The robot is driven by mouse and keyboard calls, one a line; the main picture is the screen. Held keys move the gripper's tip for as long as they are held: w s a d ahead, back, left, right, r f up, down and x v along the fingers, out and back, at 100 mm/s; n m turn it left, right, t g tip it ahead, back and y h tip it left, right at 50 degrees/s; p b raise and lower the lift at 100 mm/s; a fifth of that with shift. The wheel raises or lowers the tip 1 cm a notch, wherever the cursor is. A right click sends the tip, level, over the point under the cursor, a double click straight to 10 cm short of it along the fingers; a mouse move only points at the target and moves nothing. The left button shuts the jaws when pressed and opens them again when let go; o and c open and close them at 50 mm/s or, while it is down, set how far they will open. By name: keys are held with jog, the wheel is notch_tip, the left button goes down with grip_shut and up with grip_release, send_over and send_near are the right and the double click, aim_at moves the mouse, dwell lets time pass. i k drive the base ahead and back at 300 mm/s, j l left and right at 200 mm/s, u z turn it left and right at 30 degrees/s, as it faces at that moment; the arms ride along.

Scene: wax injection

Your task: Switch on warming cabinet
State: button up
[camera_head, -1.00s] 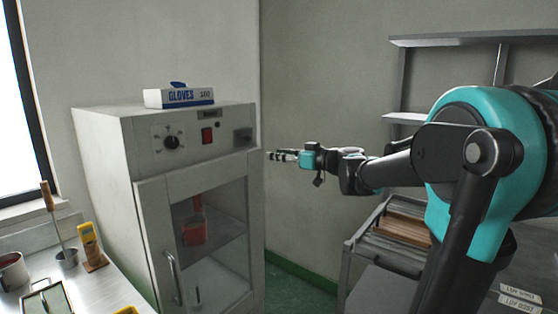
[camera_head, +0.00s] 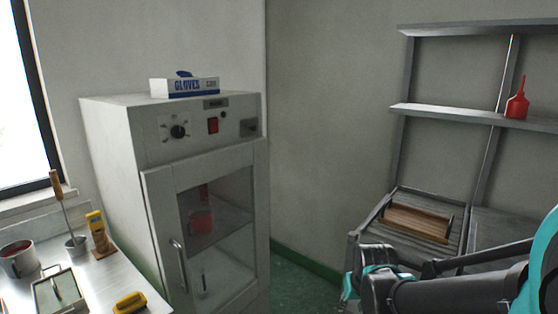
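The warming cabinet (camera_head: 155,160) is a light grey upright unit left of centre with a glass door, which is shut. Its top panel has a black dial (camera_head: 179,131) and a red switch (camera_head: 213,125). I cannot tell from the switch whether the cabinet is on. Behind the glass is a red container (camera_head: 200,220) on a shelf. My arm is at the lower right, well apart from the cabinet. My gripper (camera_head: 359,289) is low at the bottom edge and partly cut off; its fingers are not clear.
A gloves box (camera_head: 184,87) lies on the cabinet. At right, a wall shelf (camera_head: 455,115) carries a red bottle (camera_head: 516,103). A wooden tray (camera_head: 418,222) lies below.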

aim_at(213, 123)
jog(key=k+l+u, duration=0.1)
jog(key=l+u, duration=0.15)
jog(key=u, duration=0.15)
jog(key=k+l+u, duration=0.1)
jog(key=l+u, duration=0.15)
jog(key=u, duration=0.15)
jog(key=k+l+u, duration=0.15)
jog(key=u, duration=0.3)
